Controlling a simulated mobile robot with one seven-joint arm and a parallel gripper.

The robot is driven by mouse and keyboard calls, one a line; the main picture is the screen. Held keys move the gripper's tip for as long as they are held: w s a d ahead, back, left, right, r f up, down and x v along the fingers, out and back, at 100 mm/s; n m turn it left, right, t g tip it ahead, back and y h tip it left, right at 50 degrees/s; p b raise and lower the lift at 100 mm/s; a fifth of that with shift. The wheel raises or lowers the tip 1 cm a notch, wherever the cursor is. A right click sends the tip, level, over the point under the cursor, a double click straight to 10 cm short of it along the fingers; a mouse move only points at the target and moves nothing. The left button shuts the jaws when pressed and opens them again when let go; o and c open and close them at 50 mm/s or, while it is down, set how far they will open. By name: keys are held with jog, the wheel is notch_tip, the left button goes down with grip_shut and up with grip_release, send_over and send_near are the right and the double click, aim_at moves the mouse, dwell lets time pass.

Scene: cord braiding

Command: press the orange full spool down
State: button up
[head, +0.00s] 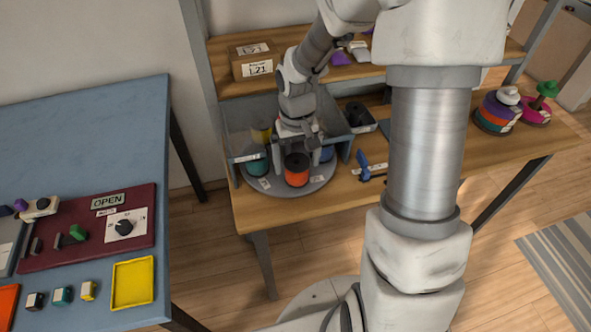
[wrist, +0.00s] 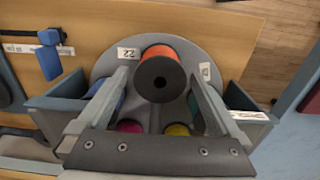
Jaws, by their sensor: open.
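The orange full spool (head: 297,172) stands upright at the front of a round grey turntable (head: 262,187) on the wooden bench. In the wrist view the orange spool (wrist: 166,62) shows its black top with a dark centre hole. My gripper (head: 298,140) is above and just behind the spool in the head view. In the wrist view the two fingers of my gripper (wrist: 166,85) are spread wide, one on each side of the spool, with nothing held. I cannot tell whether the fingers reach below the spool's top.
Teal (head: 255,163), yellow (head: 262,132) and blue (head: 327,153) spools share the turntable. A magenta spool (wrist: 130,126) shows in the wrist view. Grey-blue bin walls (head: 236,118) surround the back. A blue clamp-like tool (head: 364,166) lies right. Stacked coloured discs (head: 497,112) stand farther right.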

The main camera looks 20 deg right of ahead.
notch_tip(320, 180, up, 7)
jog(key=p, duration=0.5)
jog(key=shift+f, duration=0.2)
dwell(0.3)
jog(key=s+r+t, duration=0.5)
jog(key=s+r, duration=1.2)
jog(key=r, duration=0.3)
jog(key=shift+r+t, duration=0.25)
jog(key=shift+t, duration=0.05)
